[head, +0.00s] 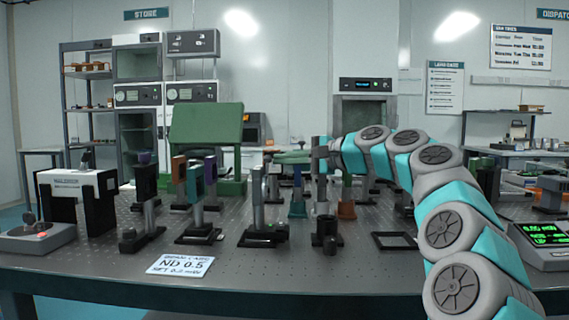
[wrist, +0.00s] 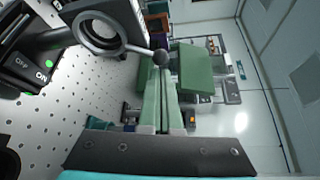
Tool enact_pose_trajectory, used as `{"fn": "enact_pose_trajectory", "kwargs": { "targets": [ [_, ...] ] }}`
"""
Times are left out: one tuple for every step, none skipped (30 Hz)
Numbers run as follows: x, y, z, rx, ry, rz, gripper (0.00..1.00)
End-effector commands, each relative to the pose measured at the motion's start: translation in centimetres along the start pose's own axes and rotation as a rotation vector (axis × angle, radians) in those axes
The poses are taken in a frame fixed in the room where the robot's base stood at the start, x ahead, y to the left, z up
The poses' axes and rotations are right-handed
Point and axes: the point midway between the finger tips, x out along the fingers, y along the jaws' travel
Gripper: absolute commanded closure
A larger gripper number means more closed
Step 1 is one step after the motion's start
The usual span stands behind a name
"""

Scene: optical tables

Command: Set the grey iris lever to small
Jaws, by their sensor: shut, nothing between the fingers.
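In the wrist view a grey iris ring (wrist: 98,32) in its mount fills the upper left. Its thin grey lever (wrist: 138,49) sticks out to the right and ends in a dark ball knob (wrist: 160,57). My gripper (wrist: 161,78) is shut and empty, its two long green fingers side by side. The fingertips are just below the knob in the picture; I cannot tell whether they touch it. In the head view my gripper (head: 276,158) reaches left over the table, close to a grey post-mounted optic. The lever is too small to make out there.
The perforated table (head: 225,255) holds several post-mounted optics around my gripper. A dark box with a green ON light (wrist: 36,72) is at left in the wrist view. A white card (head: 180,265) lies at the front; a black square frame (head: 395,240) lies at the right.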

Motion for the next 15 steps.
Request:
{"fn": "enact_pose_trajectory", "kwargs": {
  "targets": [
    [-0.02,0.1,0.05,-0.007,-0.001,-0.004,1.0],
    [-0.04,0.09,0.09,-0.011,-0.001,-0.006,1.0],
    [-0.06,0.09,0.13,-0.016,-0.001,-0.01,1.0],
    [-0.09,0.08,0.17,-0.021,-0.001,-0.012,1.0],
    [-0.1,0.08,0.2,-0.025,-0.001,-0.015,1.0],
    [-0.13,0.06,0.25,-0.032,-0.001,-0.018,1.0],
    [-0.15,0.07,0.28,-0.037,-0.001,-0.021,1.0],
    [-0.17,0.06,0.31,-0.042,-0.001,-0.024,1.0],
    [-0.2,0.05,0.36,-0.049,-0.001,-0.028,1.0],
    [-0.22,0.05,0.39,-0.054,-0.001,-0.031,1.0],
    [-0.24,0.04,0.43,-0.06,-0.001,-0.034,1.0],
    [-0.27,0.02,0.48,-0.068,-0.001,-0.039,1.0],
    [-0.29,0.03,0.51,-0.074,-0.001,-0.043,1.0],
    [-0.32,0.04,0.56,-0.081,-0.001,-0.047,1.0],
    [-0.36,0.06,0.63,-0.094,-0.001,-0.055,1.0]
  ]
}}
